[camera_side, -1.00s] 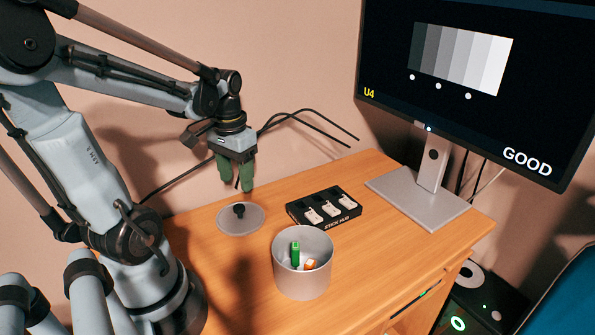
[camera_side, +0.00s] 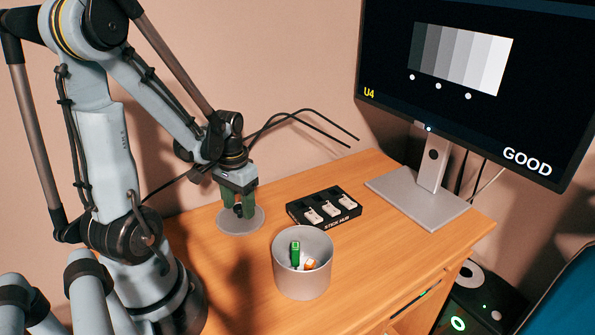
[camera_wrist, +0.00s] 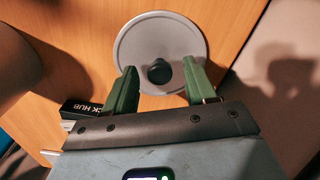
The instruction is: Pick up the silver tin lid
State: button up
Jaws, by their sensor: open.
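The silver tin lid (camera_side: 229,223) is a flat round grey disc with a dark knob (camera_wrist: 159,71) in its middle. It lies on the wooden desk. My gripper (camera_side: 239,212) is just above the lid, its green fingers pointing down on either side of the knob. In the wrist view the lid (camera_wrist: 135,40) fills the top middle, and my gripper (camera_wrist: 160,74) is open, with the knob between its two fingertips and visible gaps on both sides. In the side view the fingers partly hide the knob.
A grey tin (camera_side: 302,281) holding green, white and orange sticks stands in front of the lid. A black stick hub (camera_side: 337,222) with several slots lies right of it. A monitor on a silver stand (camera_side: 418,200) is at the desk's right. Dark cables run behind.

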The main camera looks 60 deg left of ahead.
jog(key=shift+f, duration=0.35)
grip_shut()
jog(key=shift+r, duration=0.1)
